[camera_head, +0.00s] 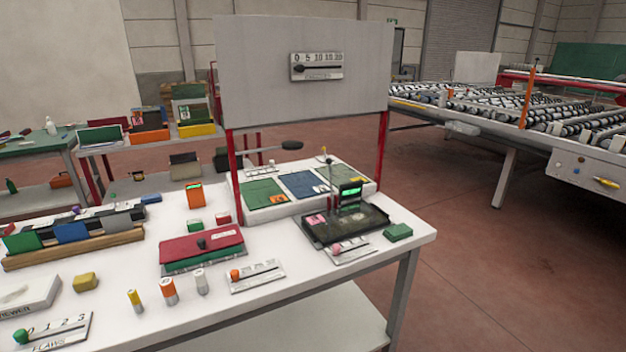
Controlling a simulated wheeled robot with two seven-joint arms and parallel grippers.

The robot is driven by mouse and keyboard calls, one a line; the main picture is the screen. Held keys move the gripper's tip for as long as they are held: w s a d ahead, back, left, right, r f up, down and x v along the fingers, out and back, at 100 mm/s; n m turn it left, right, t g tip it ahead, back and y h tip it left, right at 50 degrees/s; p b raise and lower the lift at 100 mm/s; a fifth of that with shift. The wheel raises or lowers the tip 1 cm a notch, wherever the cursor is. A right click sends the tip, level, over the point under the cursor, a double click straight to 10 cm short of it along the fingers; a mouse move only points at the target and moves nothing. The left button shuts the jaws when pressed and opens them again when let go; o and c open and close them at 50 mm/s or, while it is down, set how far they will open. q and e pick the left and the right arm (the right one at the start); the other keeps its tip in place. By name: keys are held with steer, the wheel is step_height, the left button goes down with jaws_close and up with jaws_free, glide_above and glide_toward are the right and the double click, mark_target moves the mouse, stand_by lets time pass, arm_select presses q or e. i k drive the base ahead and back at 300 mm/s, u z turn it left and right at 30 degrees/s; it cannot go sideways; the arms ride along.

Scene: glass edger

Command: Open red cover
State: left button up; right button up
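A red cover (190,249) with a small dark knob (202,243) lies flat on top of a green base (205,262) on the white table. It looks closed, with the green showing only along the front and right edges. Neither of my grippers shows in the head view.
Small cylinders (168,291) and a slider plate with an orange knob (255,275) stand in front of the cover. An orange box (195,194) is behind it. A black tray (345,222) is to the right, and a row of folders (72,233) to the left.

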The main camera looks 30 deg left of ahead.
mark_target(182, 248)
steer(key=z, duration=1.15)
steer(key=k, duration=1.25)
steer(key=u, duration=1.15)
